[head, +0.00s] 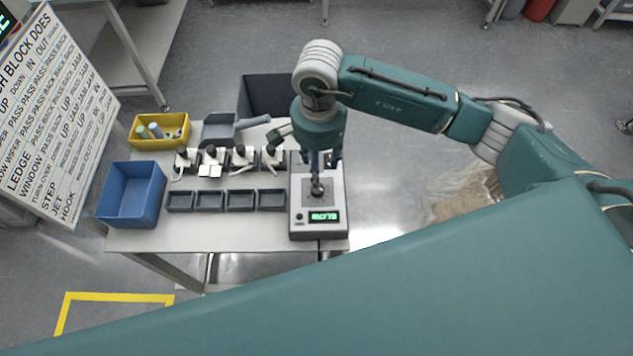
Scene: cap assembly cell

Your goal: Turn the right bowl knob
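A grey control box (298,224) with a lit green display (325,217) stands at the right end of the white table. A dark round knob (317,190) sits on the dark plate on its top. My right gripper (320,178) points down from above, with its fingertips at or just over this knob. Whether they touch it or are closed on it cannot be told, as the gripper hides part of the box. No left gripper shows. Which bowl the knob belongs to is not clear from this view.
Left of the box are several white fixtures (209,170) with black tops, and several black trays (240,201). A blue bin (132,194), a yellow bin (161,129) and a dark grey bin (268,97) are around the table (170,240). A lettered board (52,115) stands left.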

